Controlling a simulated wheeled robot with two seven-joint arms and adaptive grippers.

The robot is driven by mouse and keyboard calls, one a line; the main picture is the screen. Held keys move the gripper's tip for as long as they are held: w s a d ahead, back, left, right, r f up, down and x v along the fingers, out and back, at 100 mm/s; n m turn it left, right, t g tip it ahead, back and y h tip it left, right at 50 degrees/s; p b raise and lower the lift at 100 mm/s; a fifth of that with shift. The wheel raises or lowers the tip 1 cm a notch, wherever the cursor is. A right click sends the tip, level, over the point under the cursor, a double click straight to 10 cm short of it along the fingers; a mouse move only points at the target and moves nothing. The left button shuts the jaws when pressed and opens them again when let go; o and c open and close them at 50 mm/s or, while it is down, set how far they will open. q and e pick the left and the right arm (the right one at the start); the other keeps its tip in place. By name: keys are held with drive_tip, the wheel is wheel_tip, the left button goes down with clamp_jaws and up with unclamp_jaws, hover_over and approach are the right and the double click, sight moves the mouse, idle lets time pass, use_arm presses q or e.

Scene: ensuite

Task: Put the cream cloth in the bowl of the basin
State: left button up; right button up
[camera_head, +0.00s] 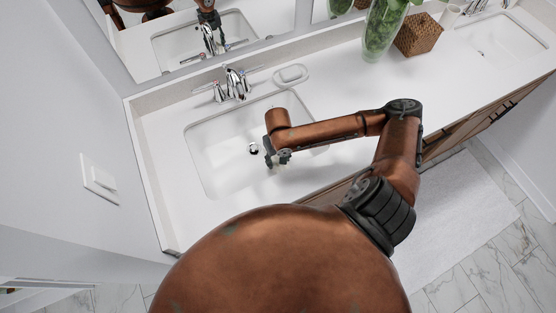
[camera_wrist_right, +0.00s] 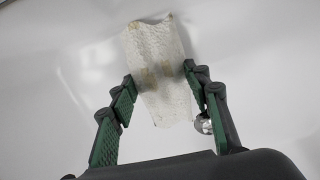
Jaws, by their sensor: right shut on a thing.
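The cream cloth (camera_wrist_right: 158,80) is a pale, textured strip with faint yellowish marks. In the right wrist view it lies between the fingers of my right gripper (camera_wrist_right: 160,100), with white basin surface behind it. My right gripper is shut on the cloth. In the head view my right gripper (camera_head: 277,158) is over the bowl of the basin (camera_head: 215,150), right of the drain. Only a small pale bit of cloth shows there. I cannot tell whether the cloth touches the bowl. My left gripper is not in view.
A chrome faucet (camera_head: 236,84) stands behind the bowl, with a soap dish (camera_head: 291,75) to its right. A glass vase with greenery (camera_head: 382,32) and a woven box (camera_head: 418,35) stand farther right. A second basin (camera_head: 500,38) is at the far right.

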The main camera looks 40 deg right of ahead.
drive_tip(key=shift+f, duration=0.4)
drive_tip(key=shift+r, duration=0.1)
drive_tip(key=o, duration=1)
drive_tip(key=shift+o, duration=0.2)
wheel_tip(320, 180, up, 12)
drive_tip(key=p, duration=0.3)
